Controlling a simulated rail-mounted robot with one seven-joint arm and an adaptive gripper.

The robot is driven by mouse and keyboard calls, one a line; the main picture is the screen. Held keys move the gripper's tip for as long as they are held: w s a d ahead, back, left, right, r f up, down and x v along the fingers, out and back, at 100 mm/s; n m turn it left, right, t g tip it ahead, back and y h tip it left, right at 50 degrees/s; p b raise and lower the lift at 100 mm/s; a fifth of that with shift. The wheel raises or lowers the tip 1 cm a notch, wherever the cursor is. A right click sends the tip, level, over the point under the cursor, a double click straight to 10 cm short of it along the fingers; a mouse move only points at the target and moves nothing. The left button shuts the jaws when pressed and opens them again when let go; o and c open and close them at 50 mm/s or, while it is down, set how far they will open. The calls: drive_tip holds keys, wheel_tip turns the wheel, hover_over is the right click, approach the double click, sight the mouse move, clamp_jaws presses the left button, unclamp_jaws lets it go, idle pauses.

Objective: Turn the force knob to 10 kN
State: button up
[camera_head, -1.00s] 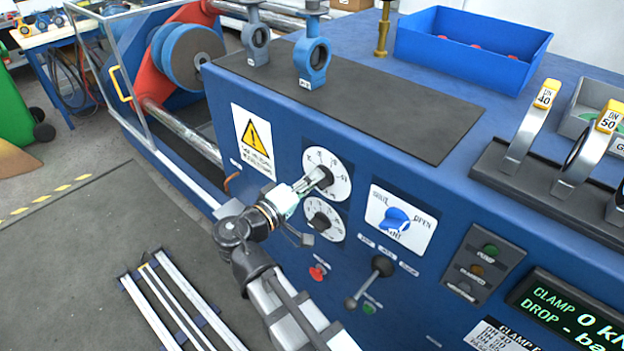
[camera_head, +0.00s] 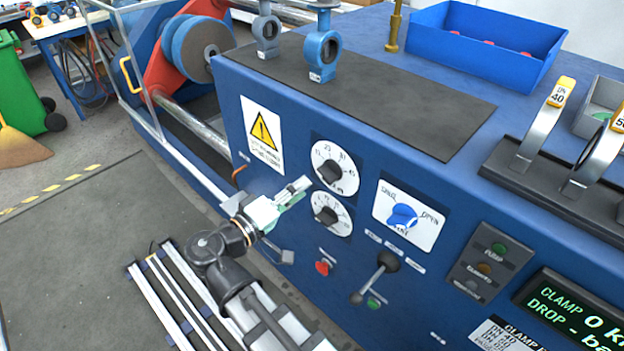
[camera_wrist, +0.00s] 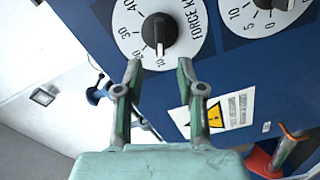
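The force knob is a black knob (camera_wrist: 160,30) on a white dial marked FORCE. Its white pointer line points down in the wrist view, at the 10 mark. My gripper (camera_wrist: 160,68) is open and empty. Its two fingertips are apart, just below the knob in the wrist view, and the knob is not between them. In the head view my gripper (camera_head: 303,186) is in front of the panel, left of the dials.
A blue valve switch (camera_head: 402,217), a black-knobbed lever (camera_head: 387,262) and a red button (camera_head: 322,268) are to the right and below. A yellow warning sign (camera_head: 263,135) is left.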

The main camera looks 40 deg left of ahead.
drive_tip(key=s, duration=0.4)
drive_tip(key=shift+s+a, duration=0.25)
drive_tip(key=shift+s, duration=0.05)
